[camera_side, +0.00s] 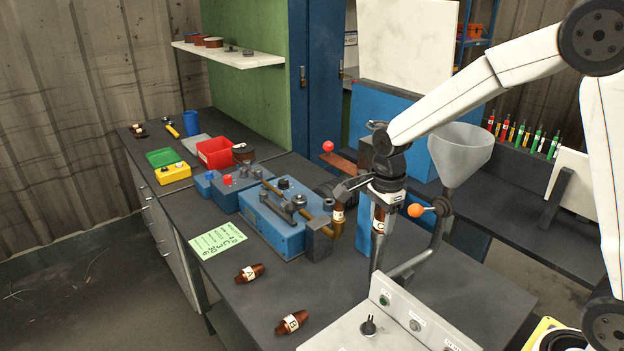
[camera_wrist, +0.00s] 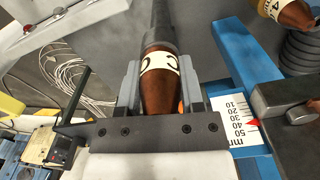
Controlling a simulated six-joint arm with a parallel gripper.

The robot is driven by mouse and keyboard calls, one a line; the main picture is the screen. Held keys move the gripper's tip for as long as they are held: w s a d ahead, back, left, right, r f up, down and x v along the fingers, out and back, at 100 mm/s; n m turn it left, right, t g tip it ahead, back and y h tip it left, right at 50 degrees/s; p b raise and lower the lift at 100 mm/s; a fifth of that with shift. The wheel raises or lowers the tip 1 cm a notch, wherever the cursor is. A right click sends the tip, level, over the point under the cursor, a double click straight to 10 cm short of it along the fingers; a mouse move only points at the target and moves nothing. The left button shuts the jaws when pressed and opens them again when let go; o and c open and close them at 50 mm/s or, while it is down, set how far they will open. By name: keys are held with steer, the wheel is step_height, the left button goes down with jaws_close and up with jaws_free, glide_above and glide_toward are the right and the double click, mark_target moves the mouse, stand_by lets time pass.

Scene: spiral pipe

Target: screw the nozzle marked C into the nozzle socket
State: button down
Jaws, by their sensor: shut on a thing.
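My gripper (camera_side: 384,196) hangs near the middle of the side view and is shut on a brown nozzle with a white band marked C (camera_wrist: 158,64). The wrist view shows its two grey fingers on either side of the nozzle. In the side view the nozzle (camera_side: 379,219) is roughly upright, below the gripper. A dark grey tapered piece extends beyond the nozzle's far end in the wrist view; I cannot tell whether it is part of the nozzle. I cannot make out the nozzle socket with certainty. Nozzles A (camera_side: 249,273) and B (camera_side: 292,322) lie on the table.
A blue fixture (camera_side: 278,228) stands left of my gripper, with a brown, white-banded part (camera_side: 338,214) close by. A control panel (camera_side: 395,318) stands in front. A millimetre scale (camera_wrist: 235,120) lies beside the nozzle.

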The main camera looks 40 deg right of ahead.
steer(key=m, duration=0.9)
steer(key=shift+f+m, duration=0.1)
steer(key=shift+m, duration=0.3)
steer(key=shift+c, duration=2.2)
jaws_free()
